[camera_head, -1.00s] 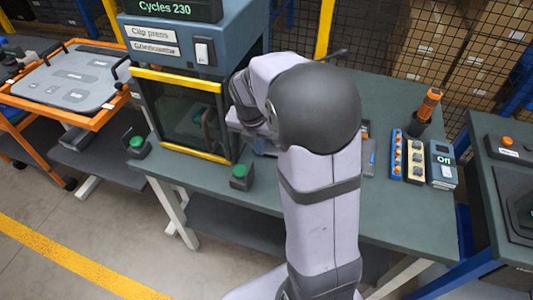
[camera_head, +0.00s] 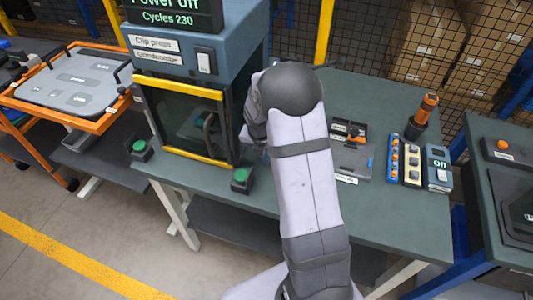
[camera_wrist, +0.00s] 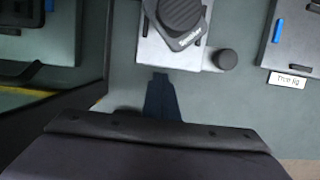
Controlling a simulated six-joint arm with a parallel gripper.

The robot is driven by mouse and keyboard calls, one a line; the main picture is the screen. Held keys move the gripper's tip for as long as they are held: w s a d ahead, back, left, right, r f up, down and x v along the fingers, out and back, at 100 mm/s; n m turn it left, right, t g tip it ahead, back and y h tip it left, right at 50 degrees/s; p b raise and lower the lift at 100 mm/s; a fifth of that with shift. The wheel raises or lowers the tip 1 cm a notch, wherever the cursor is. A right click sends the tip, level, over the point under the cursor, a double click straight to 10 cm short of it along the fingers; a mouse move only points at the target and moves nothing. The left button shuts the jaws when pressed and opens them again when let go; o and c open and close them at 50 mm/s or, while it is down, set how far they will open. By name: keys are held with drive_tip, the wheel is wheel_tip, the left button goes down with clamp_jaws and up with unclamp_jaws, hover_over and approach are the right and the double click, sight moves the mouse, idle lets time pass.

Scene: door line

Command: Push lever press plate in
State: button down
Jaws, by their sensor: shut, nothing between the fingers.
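In the wrist view, a light grey metal plate (camera_wrist: 158,48) lies at the top middle, with a dark ridged pad and arm (camera_wrist: 182,18) over it. I take these for the lever press and its plate. A dark round knob (camera_wrist: 226,59) is beside its right edge. My gripper (camera_wrist: 160,76) shows as one dark blue tapered shape, shut and empty, with its tip by the plate's near edge. Whether it touches cannot be told. In the head view, my own arm hides the gripper and the lever press.
The clip press (camera_head: 170,50), with a yellow-edged window, stands left; its frame fills the wrist view's left. A grey jig (camera_head: 352,158) with a blue strip lies right of my arm. Button blocks (camera_head: 412,160) and an orange-handled tool (camera_head: 424,108) are farther right. A green button (camera_head: 241,178) is near the front edge.

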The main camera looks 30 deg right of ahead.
drive_tip(key=shift+w+d, duration=0.15)
drive_tip(key=shift+d, duration=0.05)
idle(0.3)
drive_tip(key=w+d+p, duration=0.1)
drive_tip(key=w+d, duration=0.1)
drive_tip(key=w+d+p, duration=0.2)
drive_tip(key=w+d, duration=0.1)
drive_tip(key=shift+w+d, duration=0.2)
drive_tip(key=shift+w, duration=0.05)
drive_tip(key=shift+s+a, duration=0.1)
idle(0.3)
drive_tip(key=shift+s+a+r+p, duration=0.1)
drive_tip(key=shift+s+a+p, duration=0.35)
drive_tip(key=shift+s+a, duration=0.75)
drive_tip(key=shift+s+a+r, duration=0.15)
drive_tip(key=shift+a+r, duration=0.05)
drive_tip(key=shift+r, duration=0.1)
drive_tip(key=b+v, duration=0.3)
drive_tip(key=v, duration=0.6)
